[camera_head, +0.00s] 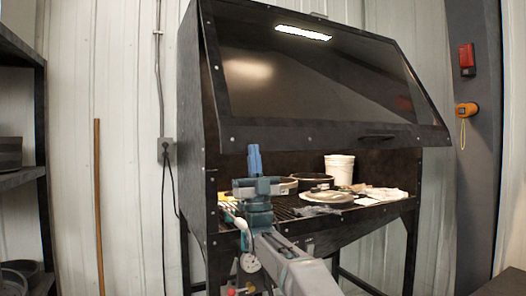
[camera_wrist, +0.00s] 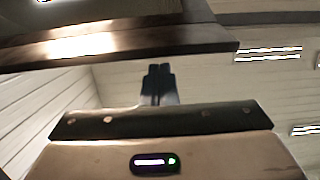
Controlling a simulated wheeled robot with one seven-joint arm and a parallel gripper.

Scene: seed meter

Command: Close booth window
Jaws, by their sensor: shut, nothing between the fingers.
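The booth window (camera_head: 310,85) is a large dark-framed glass panel in the head view. It stands open, tilted outward at its lower edge, with a gap above the booth's work surface. A dark handle (camera_head: 377,137) sits on its lower frame, right of centre. My gripper (camera_head: 254,148) points upward near the lower frame, left of the handle, with its fingers together and empty. In the wrist view the closed fingertips (camera_wrist: 159,68) appear just below a dark frame edge (camera_wrist: 130,50), probably the window's. I cannot tell whether they touch it.
The booth's grated work surface (camera_head: 290,212) holds a white bucket (camera_head: 340,169), dark round pans, a disc (camera_head: 327,197) and cloths. A dark shelf (camera_head: 22,178) stands at the left. A grey post (camera_head: 478,200) with a red box (camera_head: 467,59) stands at the right.

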